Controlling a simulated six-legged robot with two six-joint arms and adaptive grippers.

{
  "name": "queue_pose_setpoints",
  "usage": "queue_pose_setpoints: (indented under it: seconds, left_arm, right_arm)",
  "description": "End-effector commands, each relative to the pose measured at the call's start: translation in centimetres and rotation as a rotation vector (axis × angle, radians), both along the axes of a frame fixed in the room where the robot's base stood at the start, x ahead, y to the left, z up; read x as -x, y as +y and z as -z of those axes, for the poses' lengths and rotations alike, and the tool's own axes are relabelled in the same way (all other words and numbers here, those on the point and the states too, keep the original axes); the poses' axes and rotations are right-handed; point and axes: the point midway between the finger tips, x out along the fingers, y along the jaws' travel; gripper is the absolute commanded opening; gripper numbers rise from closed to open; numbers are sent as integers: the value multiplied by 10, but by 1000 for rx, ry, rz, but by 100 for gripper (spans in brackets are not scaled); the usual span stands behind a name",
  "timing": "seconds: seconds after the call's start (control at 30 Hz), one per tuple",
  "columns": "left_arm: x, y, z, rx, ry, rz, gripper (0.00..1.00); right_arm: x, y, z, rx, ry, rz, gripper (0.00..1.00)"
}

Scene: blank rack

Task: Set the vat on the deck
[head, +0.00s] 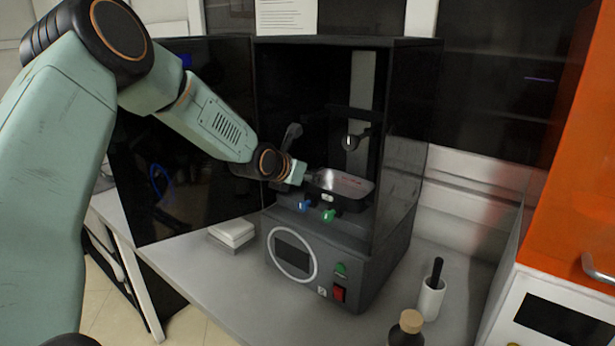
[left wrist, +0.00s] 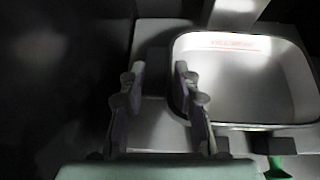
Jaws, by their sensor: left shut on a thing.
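The vat (head: 342,184) is a shallow, dark-sided tray with a pale metal inside, within the open black printer cabinet. It appears level, over the deck (head: 352,230); I cannot tell if it rests fully on it. The vat's rounded rim also shows at the right of the left wrist view (left wrist: 236,126). My left gripper (head: 303,176) reaches in from the left and is shut on the vat's left side. In the left wrist view its fingers (left wrist: 158,78) straddle a grey part beside the rim; the grip itself is dim. My right gripper is not in view.
A blue knob (head: 304,206) and a green knob (head: 328,216) stand at the deck's front. The cabinet's dark door (head: 185,150) hangs open at left. White boxes (head: 232,233), a white cup (head: 431,298) and a brown-capped bottle (head: 408,325) stand on the bench.

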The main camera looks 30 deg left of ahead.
Motion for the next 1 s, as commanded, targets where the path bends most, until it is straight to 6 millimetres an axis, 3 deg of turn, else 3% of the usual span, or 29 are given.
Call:
queue_pose_setpoints:
  seconds: [0.33, 0.37, 0.67, 1.0]
  left_arm:
    - [0, 0, 2, 0, -3, -1, 0]
    - [0, 0, 2, 0, -3, -1, 33]
    - [0, 0, 2, 0, -1, 0, 59]
    - [1, 0, 3, 0, 1, 0, 59]
  right_arm:
    - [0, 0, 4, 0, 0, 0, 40]
    - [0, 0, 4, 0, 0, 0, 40]
    - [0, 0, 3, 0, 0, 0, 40]
    - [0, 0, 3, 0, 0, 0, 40]
